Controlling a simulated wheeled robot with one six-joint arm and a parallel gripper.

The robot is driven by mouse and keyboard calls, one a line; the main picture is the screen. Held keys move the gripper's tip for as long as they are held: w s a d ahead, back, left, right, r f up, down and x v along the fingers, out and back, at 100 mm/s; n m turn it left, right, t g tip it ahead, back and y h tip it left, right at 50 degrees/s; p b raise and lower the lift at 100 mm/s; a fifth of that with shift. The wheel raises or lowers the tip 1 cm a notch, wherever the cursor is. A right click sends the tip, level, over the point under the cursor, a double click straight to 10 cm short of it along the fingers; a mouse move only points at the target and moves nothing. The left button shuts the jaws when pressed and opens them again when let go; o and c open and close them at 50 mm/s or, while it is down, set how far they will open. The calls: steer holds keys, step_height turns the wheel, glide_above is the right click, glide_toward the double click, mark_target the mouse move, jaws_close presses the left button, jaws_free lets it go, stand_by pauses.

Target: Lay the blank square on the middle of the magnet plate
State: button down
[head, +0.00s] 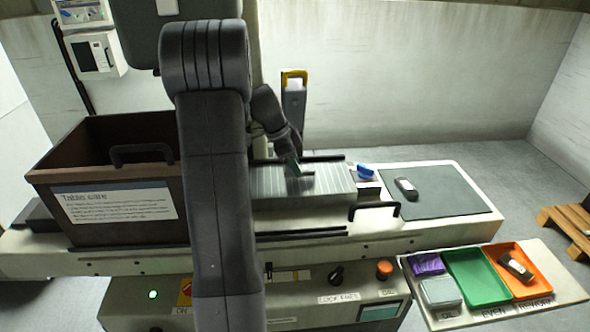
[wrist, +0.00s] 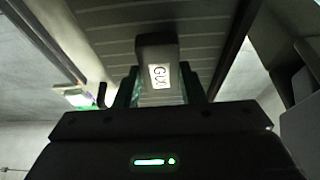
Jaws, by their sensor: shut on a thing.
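My gripper (head: 295,168) is low over the ribbed grey magnet plate (head: 335,184), near the plate's left-to-middle part. In the wrist view the green fingers of my gripper (wrist: 160,88) are shut on a grey blank (wrist: 157,50) with a white lettered label. The ribbed underside area behind it is the magnet plate (wrist: 110,22). The blank is mostly hidden in the head view. I cannot tell whether it touches the plate or how square it sits.
A brown bin (head: 100,155) with a "Table care" sign stands left of the plate. A blue item (head: 365,170) lies by its right end. A dark mat (head: 450,195) holds a dark piece (head: 405,187). Green (head: 475,278) and orange (head: 520,252) trays stand front right.

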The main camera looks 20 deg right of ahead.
steer(key=shift+w+f, duration=0.15)
steer(key=shift+f, duration=0.75)
steer(key=shift+r, duration=0.1)
steer(key=c, duration=0.9)
jaws_free()
steer(key=shift+f, duration=0.2)
steer(key=shift+r, duration=0.1)
steer(key=v, duration=0.7)
steer(key=shift+a+r+b, duration=0.2)
steer(key=shift+r+b, duration=0.1)
steer(key=shift+b, duration=0.1)
